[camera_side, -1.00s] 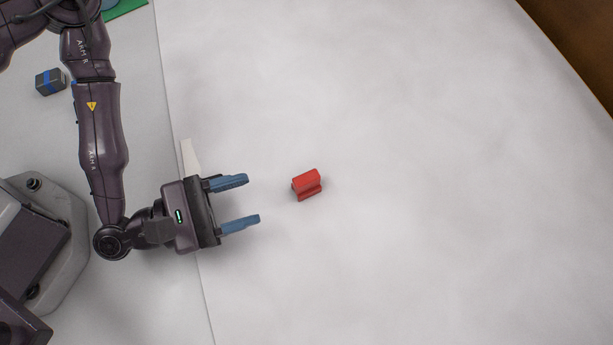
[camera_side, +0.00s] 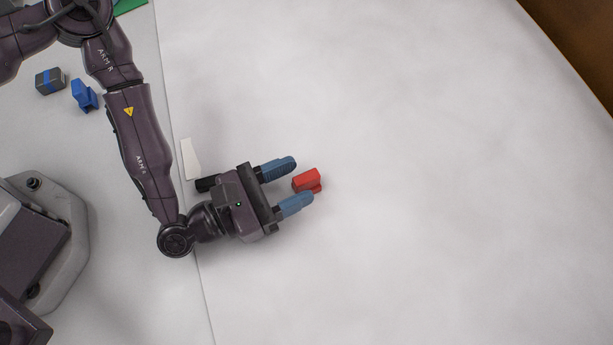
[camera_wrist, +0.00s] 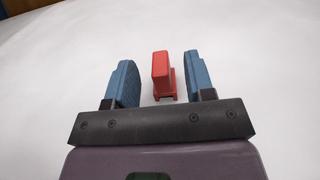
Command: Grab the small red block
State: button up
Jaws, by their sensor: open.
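In the side view the near finger hides part of the block's lower edge.
A blue piece (camera_side: 84,95) and a grey block with a blue band (camera_side: 51,82) lie at the left. The white surface (camera_side: 430,180) right of the red block is clear.

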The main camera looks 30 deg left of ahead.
aim_at(309, 176)
jog(key=x, duration=0.3)
jog(key=shift+w+f, duration=0.1)
jog(key=shift+c, duration=0.5)
grip_shut()
